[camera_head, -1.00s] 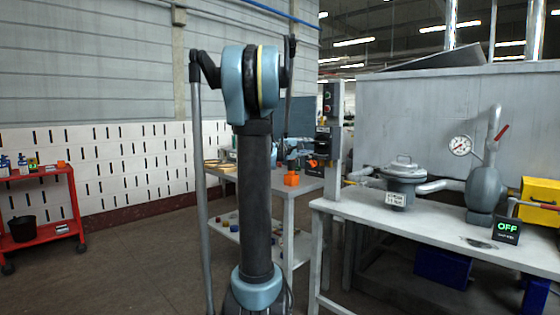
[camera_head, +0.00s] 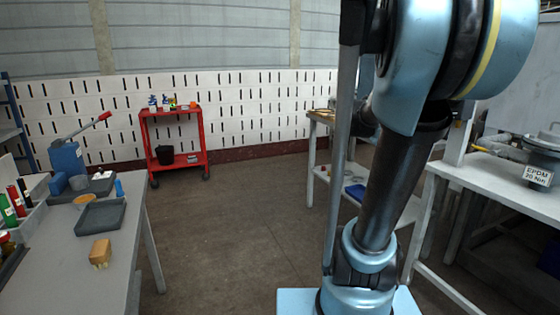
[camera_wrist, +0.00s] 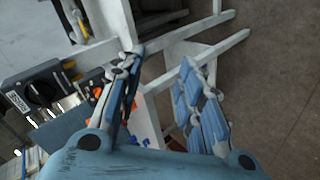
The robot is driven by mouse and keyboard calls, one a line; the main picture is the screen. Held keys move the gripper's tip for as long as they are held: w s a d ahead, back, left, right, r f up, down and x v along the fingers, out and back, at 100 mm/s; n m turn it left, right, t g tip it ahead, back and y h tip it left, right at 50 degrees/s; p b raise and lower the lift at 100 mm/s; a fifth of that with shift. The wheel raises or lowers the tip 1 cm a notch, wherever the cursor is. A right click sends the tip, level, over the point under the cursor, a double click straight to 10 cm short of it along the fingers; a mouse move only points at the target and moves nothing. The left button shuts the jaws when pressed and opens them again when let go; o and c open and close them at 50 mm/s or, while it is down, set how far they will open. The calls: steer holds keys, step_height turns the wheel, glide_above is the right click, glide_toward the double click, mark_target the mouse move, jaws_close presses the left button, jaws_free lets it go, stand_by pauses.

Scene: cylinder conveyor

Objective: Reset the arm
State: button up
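My arm stands on the right side of the head view, its blue and black links rising out of the top of the picture. My gripper (camera_wrist: 160,72) shows in the wrist view with its two blue padded fingers spread apart. Nothing sits between the fingers. Beyond them are white table legs and bare floor. The gripper itself cannot be made out in the head view.
A grey workbench (camera_head: 85,240) with a yellow block (camera_head: 100,253) and grey tray (camera_head: 101,217) is on the left. A red trolley (camera_head: 178,165) stands at the wall. A white table (camera_head: 500,184) with a pot (camera_head: 540,152) is on the right. The middle floor is clear.

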steer(key=s+a+f+g+y, duration=0.1)
steer(key=s+a+f+y, duration=0.3)
steer(key=s+a+f, duration=0.5)
steer(key=s+a+f+g+y, duration=0.1)
steer(key=s+a+f+y, duration=0.4)
steer(key=s+a+f, duration=0.4)
steer(key=s+a, duration=0.1)
steer(key=a, duration=0.3)
steer(key=shift+a, duration=0.4)
steer(key=shift+w+f, duration=0.2)
steer(key=shift+w, duration=0.3)
